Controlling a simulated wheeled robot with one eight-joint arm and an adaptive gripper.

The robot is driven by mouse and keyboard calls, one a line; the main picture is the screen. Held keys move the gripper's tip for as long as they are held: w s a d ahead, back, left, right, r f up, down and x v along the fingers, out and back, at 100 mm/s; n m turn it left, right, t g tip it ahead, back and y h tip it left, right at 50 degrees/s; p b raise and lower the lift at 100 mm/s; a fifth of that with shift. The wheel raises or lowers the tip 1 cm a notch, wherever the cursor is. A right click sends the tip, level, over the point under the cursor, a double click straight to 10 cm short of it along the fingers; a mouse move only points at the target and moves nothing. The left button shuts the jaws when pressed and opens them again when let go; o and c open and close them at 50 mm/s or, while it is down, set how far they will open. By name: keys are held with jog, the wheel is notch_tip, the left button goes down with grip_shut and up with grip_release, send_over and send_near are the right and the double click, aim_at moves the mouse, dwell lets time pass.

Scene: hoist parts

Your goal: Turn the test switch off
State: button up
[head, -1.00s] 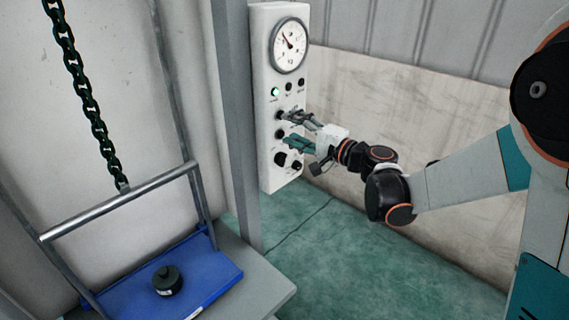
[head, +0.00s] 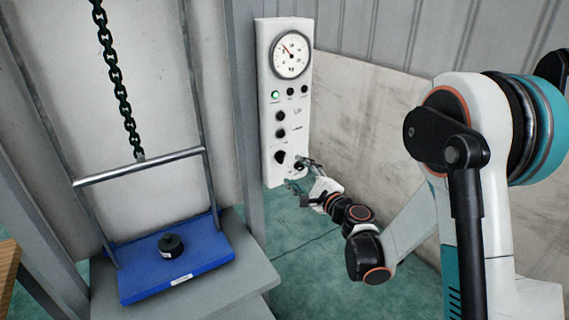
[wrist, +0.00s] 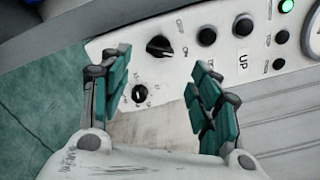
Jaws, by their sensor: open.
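A white control panel (head: 263,110) hangs on the wall, with two black rotary knobs near its bottom. The larger knob (head: 280,157) also shows in the wrist view (wrist: 160,47). The smaller knob (wrist: 139,94) shows in the wrist view between my fingers, nearer the left one. My gripper (head: 302,174) is open and empty at the panel's lower right. Its teal fingers also show in the wrist view (wrist: 162,72). I cannot tell whether they touch the panel.
The panel also carries a gauge (head: 291,55), a lit green lamp (head: 275,94) and several black buttons. A grey post (head: 247,150) stands left of it. Further left, a blue platform (head: 140,289) with a black weight (head: 171,245) hangs from a chain (head: 112,75).

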aim_at(283, 159)
jog(key=b+x, duration=0.1)
jog(key=x, duration=0.7)
jog(key=shift+w+a, duration=0.25)
jog(key=shift+c, duration=0.6)
jog(key=c, duration=1)
